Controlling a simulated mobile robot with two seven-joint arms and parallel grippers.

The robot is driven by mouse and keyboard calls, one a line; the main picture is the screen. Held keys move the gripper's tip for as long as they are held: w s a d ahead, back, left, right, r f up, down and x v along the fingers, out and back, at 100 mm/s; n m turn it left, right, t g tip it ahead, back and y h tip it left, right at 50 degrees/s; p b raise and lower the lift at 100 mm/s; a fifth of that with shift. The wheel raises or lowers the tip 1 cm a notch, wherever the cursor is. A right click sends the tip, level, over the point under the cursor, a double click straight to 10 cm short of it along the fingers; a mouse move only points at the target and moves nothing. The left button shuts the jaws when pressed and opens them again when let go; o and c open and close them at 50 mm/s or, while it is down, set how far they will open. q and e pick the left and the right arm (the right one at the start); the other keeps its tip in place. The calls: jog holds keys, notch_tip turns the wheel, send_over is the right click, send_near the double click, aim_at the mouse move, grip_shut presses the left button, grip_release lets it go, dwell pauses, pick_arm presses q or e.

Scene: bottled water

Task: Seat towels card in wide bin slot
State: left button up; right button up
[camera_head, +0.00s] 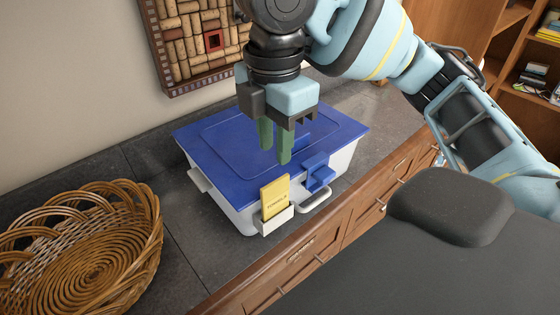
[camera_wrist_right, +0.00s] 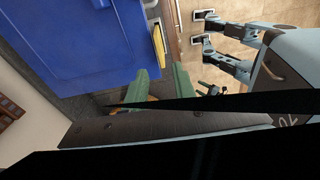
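The yellow towels card (camera_head: 275,196) stands upright in a small white slot holder (camera_head: 276,222) on the front of the blue-lidded white bin (camera_head: 240,219). Its lower edge is hidden in the holder. In the right wrist view the card (camera_wrist_right: 158,43) shows as a yellow strip beside the blue lid (camera_wrist_right: 70,45). My right gripper (camera_head: 274,157) points down above the bin's front edge, over and apart from the card. Its two green fingers are spread with nothing between them. My left gripper is not seen.
A wicker basket (camera_head: 85,262) stands on the dark counter (camera_head: 185,225) left of the bin. A cork-filled frame (camera_head: 198,45) is on the wall behind. Wooden drawers (camera_head: 300,258) run below the counter's front edge. Shelves (camera_head: 525,60) stand at the far right.

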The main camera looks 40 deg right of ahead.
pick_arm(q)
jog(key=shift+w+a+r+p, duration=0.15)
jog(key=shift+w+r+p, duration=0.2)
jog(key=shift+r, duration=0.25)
pick_arm(e)
notch_tip(320, 180, up, 3)
jog(key=shift+r, duration=0.15)
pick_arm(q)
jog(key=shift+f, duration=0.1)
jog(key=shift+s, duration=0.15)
